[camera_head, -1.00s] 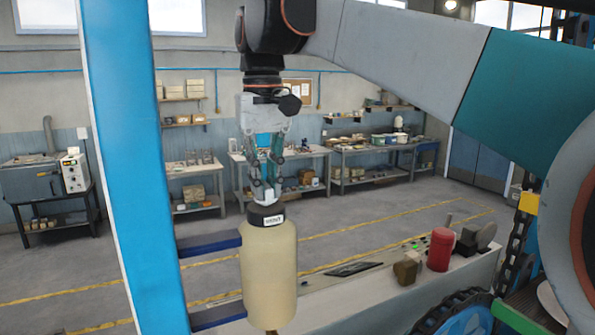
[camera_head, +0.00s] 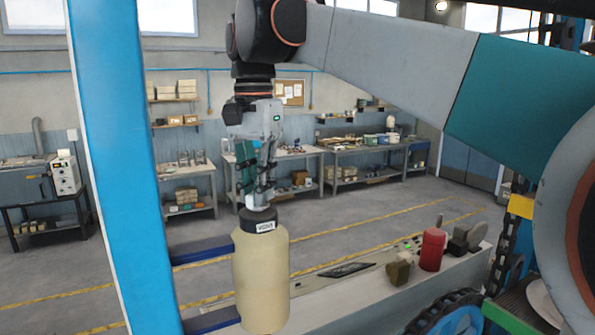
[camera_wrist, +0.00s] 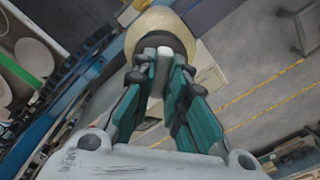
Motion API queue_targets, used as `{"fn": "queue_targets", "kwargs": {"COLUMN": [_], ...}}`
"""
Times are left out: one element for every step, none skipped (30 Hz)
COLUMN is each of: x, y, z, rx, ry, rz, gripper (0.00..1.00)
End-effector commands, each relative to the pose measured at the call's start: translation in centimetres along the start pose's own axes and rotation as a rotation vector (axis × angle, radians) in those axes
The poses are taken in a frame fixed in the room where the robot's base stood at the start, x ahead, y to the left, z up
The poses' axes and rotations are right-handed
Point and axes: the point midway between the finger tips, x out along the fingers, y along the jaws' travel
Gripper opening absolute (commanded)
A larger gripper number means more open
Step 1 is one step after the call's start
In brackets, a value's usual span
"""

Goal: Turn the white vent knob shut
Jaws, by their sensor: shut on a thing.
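The white vent knob (camera_wrist: 162,62) shows in the wrist view between my fingertips, on the dark cap of a cream-coloured tank. In the head view the tank (camera_head: 262,280) stands upright with its black labelled cap (camera_head: 259,222) on top. My gripper (camera_head: 258,203) points straight down over the cap. In the wrist view my gripper (camera_wrist: 162,66) has its teal-padded fingers closed around the knob from both sides. In the head view the knob is mostly hidden by the fingertips.
Two dark blue brackets (camera_head: 202,250) join the tank to a blue column (camera_head: 120,160). To the right, a white console (camera_head: 345,295) carries a red cylinder (camera_head: 432,250) and a brown block (camera_head: 399,270). Workbenches stand against the far wall, beyond open floor.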

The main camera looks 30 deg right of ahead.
Motion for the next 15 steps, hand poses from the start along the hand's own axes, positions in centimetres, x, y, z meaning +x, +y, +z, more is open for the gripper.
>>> {"fn": "queue_targets", "kwargs": {"x": [-0.12,-0.12,-0.12,-0.12,-0.13,-0.13,-0.13,-0.13,-0.13,-0.13,-0.13,-0.13,-0.13,-0.13,-0.13], "y": [0.17,0.17,0.17,0.16,0.16,0.16,0.16,0.16,0.16,0.16,0.16,0.16,0.16,0.16,0.16], "z": [0.12,0.13,0.12,0.12,0.12,0.12,0.12,0.12,0.12,0.12,0.11,0.11,0.11,0.11,0.11], "rx": [0.044,0.073,0.11,0.139,0.167,0.204,0.232,0.259,0.294,0.319,0.344,0.376,0.398,0.421,0.449], "ry": [0.001,0.001,0.001,0.001,0.001,0.001,0.001,0.001,0.001,0.001,0.001,0.001,0.001,0.001,0.001], "rz": [-0.001,-0.001,-0.001,-0.001,-0.001,-0.001,-0.001,-0.001,-0.002,-0.002,-0.002,-0.002,-0.002,-0.002,-0.002], "gripper": [0.0,0.0,0.0,0.0,0.0,0.0,0.0,0.0,0.0,0.0,0.0,0.0,0.0,0.0,0.0]}}
